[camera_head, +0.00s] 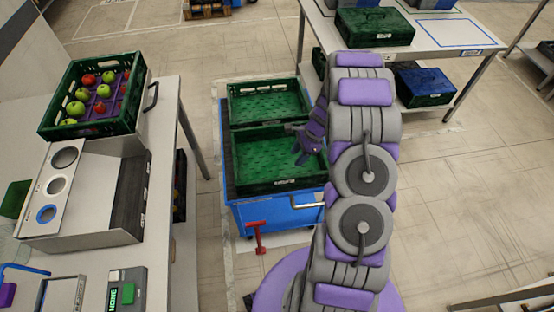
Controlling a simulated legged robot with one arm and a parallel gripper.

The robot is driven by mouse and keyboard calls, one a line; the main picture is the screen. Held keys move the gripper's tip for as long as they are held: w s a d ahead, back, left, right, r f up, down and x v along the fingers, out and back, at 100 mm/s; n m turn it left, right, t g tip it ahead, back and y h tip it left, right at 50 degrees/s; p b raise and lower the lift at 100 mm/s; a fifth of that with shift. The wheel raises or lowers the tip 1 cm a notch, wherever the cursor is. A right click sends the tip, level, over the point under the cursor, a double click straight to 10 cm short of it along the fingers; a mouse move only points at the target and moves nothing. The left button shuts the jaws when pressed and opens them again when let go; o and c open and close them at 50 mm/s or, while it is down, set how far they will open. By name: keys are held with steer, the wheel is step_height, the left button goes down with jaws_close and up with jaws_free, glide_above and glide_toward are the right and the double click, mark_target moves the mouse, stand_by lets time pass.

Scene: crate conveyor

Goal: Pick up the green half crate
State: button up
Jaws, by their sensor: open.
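Two empty green half crates sit end to end on a blue cart in the middle of the view. The nearer crate (262,185) has its open inside facing up, and the farther crate (262,83) lies just behind it. My gripper (296,143) is open and empty, at the right side of the nearer crate, over or near its far right corner. I cannot tell whether it touches the rim. My purple and grey arm hides the right edge of the cart and part of that crate's right side.
The blue cart (285,213) has a red lever (257,238) in front. A green crate of apples (130,122) stands on the left bench. A closed green crate (375,27) rests on the right table, with a blue-lidded crate (425,82) below.

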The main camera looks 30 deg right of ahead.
mark_target(285, 177)
steer(key=shift+m, duration=0.5)
steer(key=x, duration=0.4)
steer(key=d+b+x, duration=0.1)
steer(key=x, duration=0.3)
steer(key=d+b+x, duration=0.1)
steer(key=x, duration=0.4)
steer(key=shift+w+d+f, duration=0.1)
steer(key=shift+d+f, duration=0.05)
steer(key=shift+f, duration=0.8)
steer(key=b+x, duration=0.1)
steer(key=x, duration=0.1)
steer(key=a+b+x, duration=0.1)
steer(key=x, duration=0.2)
steer(key=shift+w, duration=0.2)
steer(key=shift+d, duration=0.15)
steer(key=shift+c, duration=0.2)
steer(key=shift+c, duration=0.7)
jaws_close()
